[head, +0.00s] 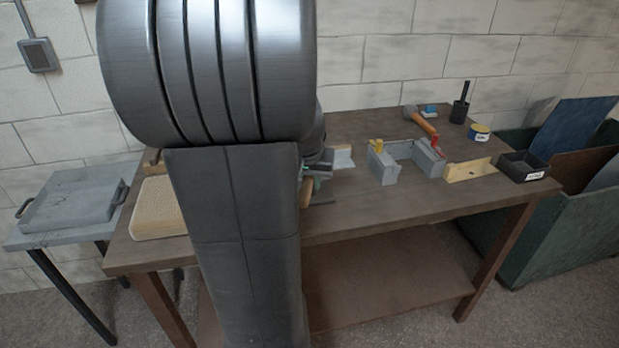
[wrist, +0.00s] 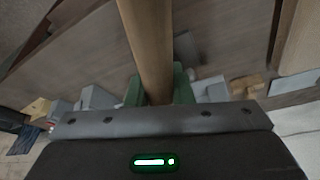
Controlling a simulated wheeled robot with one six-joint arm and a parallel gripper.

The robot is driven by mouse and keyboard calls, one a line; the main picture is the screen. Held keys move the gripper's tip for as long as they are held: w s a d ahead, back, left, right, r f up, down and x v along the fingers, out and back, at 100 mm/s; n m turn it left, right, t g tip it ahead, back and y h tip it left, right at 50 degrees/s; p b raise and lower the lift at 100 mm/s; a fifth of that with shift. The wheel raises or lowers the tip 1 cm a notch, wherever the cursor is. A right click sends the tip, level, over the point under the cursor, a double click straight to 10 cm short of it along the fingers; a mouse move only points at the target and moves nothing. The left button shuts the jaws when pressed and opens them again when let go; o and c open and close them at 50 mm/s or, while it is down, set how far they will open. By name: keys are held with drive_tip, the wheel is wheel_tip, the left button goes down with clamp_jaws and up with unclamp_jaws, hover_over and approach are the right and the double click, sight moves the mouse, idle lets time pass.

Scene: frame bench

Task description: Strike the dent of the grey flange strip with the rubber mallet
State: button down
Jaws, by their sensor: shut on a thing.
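My gripper (wrist: 160,90) is shut on a wooden handle (wrist: 148,40), with green finger pads on both sides of it. The handle's lower end also shows in the head view (head: 306,193), beside my arm and above the bench. The head of the held tool is hidden, so I cannot confirm that it is the rubber mallet. A light grey angled piece (head: 342,159), possibly the flange strip, is partly hidden just right of my gripper. I cannot make out a dent on it.
Grey blocks with a yellow knob (head: 383,168) and a red knob (head: 431,160) stand on the bench (head: 350,220). A tan pad (head: 158,210) lies left.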

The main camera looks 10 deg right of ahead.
wheel_tip(320, 180, up, 8)
drive_tip(key=p, duration=0.6)
drive_tip(key=shift+f, duration=0.1)
